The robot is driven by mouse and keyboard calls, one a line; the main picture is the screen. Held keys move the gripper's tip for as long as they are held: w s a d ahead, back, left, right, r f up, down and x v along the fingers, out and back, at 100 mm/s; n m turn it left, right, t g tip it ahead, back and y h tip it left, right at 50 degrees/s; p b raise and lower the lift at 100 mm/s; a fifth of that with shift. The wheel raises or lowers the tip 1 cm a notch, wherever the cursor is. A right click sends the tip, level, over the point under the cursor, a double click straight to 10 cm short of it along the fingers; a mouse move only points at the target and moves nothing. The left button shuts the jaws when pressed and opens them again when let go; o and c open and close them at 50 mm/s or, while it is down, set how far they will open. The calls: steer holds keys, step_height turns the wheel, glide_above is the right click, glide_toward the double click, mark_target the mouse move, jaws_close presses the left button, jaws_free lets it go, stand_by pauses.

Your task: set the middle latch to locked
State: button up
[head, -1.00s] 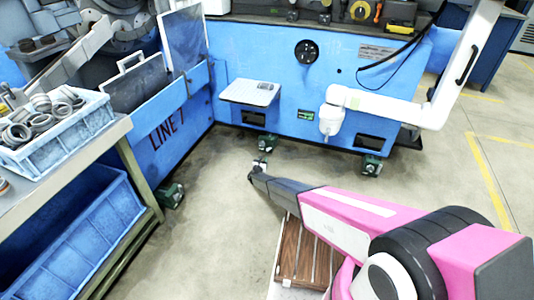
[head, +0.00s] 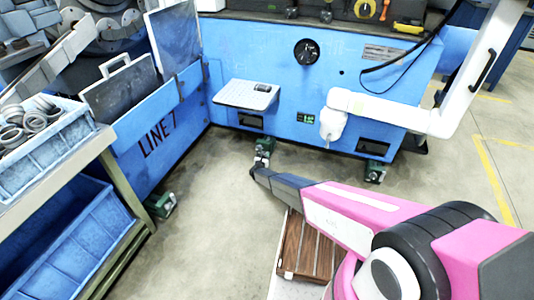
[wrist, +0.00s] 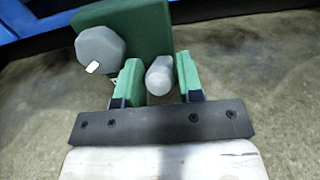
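The middle latch (head: 265,146) is a green block at the foot of the blue machine. In the wrist view its green body (wrist: 150,32) carries a grey many-sided knob (wrist: 101,48) with a white mark. A grey round-ended handle (wrist: 160,78) stands out beside the knob. My gripper (wrist: 161,84) is open, with one green-padded finger on each side of the handle. Small gaps seem to remain, and I cannot tell whether either pad touches. In the head view my gripper (head: 260,165) is right in front of the latch and partly covers it.
Similar green latches stand at the left (head: 162,203) and right (head: 375,171). The blue machine (head: 290,80) rises behind, with a small shelf (head: 246,95) and a white pipe arm (head: 390,110). A bench with ring bins (head: 40,160) is at left. Open floor (head: 225,200) lies between.

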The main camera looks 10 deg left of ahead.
jaws_close()
steer(key=shift+w+d+r, duration=0.1)
steer(key=shift+w+r+g, duration=0.25)
steer(key=shift+r+g, duration=0.4)
steer(key=shift+g, duration=0.65)
steer(key=shift+w+r+g+y, duration=0.15)
steer(key=shift+w+r+g, duration=0.25)
steer(key=shift+g, duration=0.65)
steer(key=shift+w+r+g+y, duration=0.15)
steer(key=shift+w+r+g, duration=0.2)
steer(key=shift+g, duration=0.7)
steer(key=shift+w+d+g, duration=0.1)
steer(key=shift+g, duration=0.2)
jaws_free()
